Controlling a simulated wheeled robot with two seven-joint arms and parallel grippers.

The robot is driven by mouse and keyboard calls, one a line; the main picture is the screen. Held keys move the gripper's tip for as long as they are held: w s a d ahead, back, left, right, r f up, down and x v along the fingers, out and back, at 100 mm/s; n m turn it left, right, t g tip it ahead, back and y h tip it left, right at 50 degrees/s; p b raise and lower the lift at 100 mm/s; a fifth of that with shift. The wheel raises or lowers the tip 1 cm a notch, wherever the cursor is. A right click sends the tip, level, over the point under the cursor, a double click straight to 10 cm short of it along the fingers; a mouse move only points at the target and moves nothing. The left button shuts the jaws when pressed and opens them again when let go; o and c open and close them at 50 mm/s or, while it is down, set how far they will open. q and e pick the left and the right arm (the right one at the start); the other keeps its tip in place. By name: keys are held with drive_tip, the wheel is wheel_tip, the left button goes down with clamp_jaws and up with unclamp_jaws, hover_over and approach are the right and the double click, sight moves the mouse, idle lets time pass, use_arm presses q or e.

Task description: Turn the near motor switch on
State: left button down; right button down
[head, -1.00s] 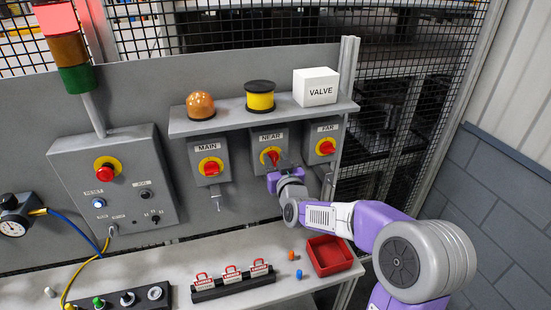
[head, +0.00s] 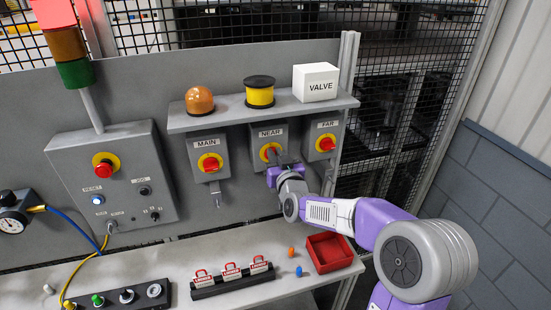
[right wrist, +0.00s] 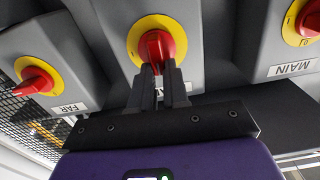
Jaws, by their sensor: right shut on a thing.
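The near motor switch is a grey box labelled NEAR, with a yellow disc (head: 265,151) and a red handle; it also shows in the right wrist view, its red handle (right wrist: 157,47) in the middle. My right gripper (head: 275,162) is at the front of this switch. In the right wrist view its two dark fingers (right wrist: 160,72) are shut on the red handle, one on each side. In the head view the fingers hide part of the handle. The left gripper is not in view.
The MAIN switch (head: 209,162) is left of the near switch and the FAR switch (head: 326,143) right. A shelf above holds an orange lamp (head: 199,101), a yellow drum (head: 259,92) and a VALVE box (head: 316,82). A red tray (head: 329,253) sits on the bench below.

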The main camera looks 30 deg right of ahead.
drive_tip(key=m+b, duration=0.3)
drive_tip(key=b, duration=0.1)
drive_tip(key=d+m+b, duration=0.1)
drive_tip(key=m+b, duration=0.2)
drive_tip(key=b, duration=0.1)
drive_tip(key=f+m+b, duration=0.1)
drive_tip(key=m+b, duration=0.3)
drive_tip(key=b, duration=0.1)
drive_tip(key=shift+s+d, duration=0.15)
drive_tip(key=shift+d, duration=0.05)
drive_tip(key=shift+d+f+m+b, duration=0.15)
drive_tip(key=shift+m+b, duration=0.6)
drive_tip(key=shift+m, duration=0.5)
drive_tip(key=shift+f+m+b, duration=0.15)
drive_tip(key=shift+m+b, duration=0.55)
drive_tip(key=shift+m, duration=0.5)
drive_tip(key=shift+d+f+m+b, duration=0.15)
drive_tip(key=shift+m+b, duration=0.6)
drive_tip(key=shift+m, duration=0.5)
drive_tip(key=shift+a, duration=0.1)
drive_tip(key=c, duration=1.1)
unclamp_jaws()
